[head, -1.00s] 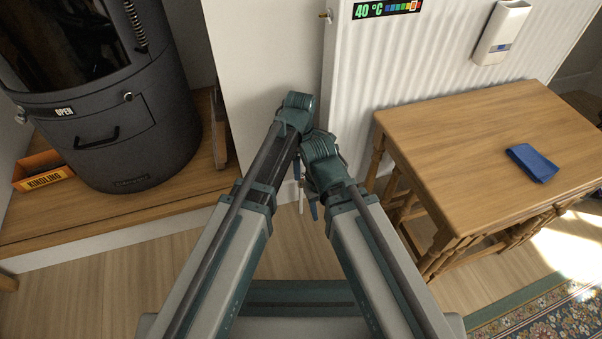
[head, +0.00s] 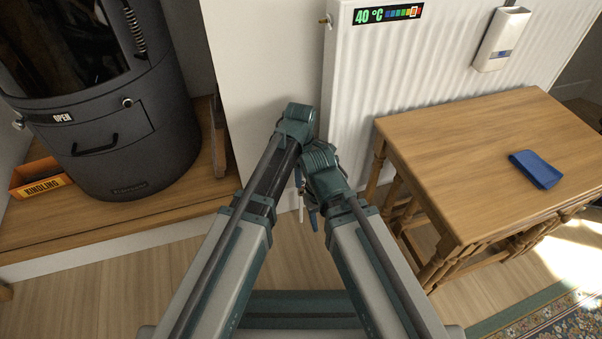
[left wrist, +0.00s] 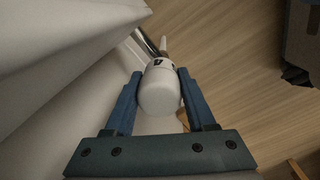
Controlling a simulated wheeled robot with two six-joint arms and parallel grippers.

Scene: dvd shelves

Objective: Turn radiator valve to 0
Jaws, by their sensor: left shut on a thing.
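The white radiator valve (left wrist: 160,90) sits between the two blue fingers of my left gripper (left wrist: 158,98) in the left wrist view. The fingers touch its sides, and the gripper is shut on it. In the head view my left gripper (head: 304,193) is low beside the radiator (head: 440,60), mostly covered by my arm links. My right arm ends close beside it, and I cannot make out its fingers.
A wooden table (head: 480,140) with a blue object (head: 536,169) stands at the right. A dark stove (head: 105,130) and an orange kindling box (head: 40,181) stand on a wooden platform at the left. The radiator's display (head: 388,13) reads 40 °C. My two arms are close together.

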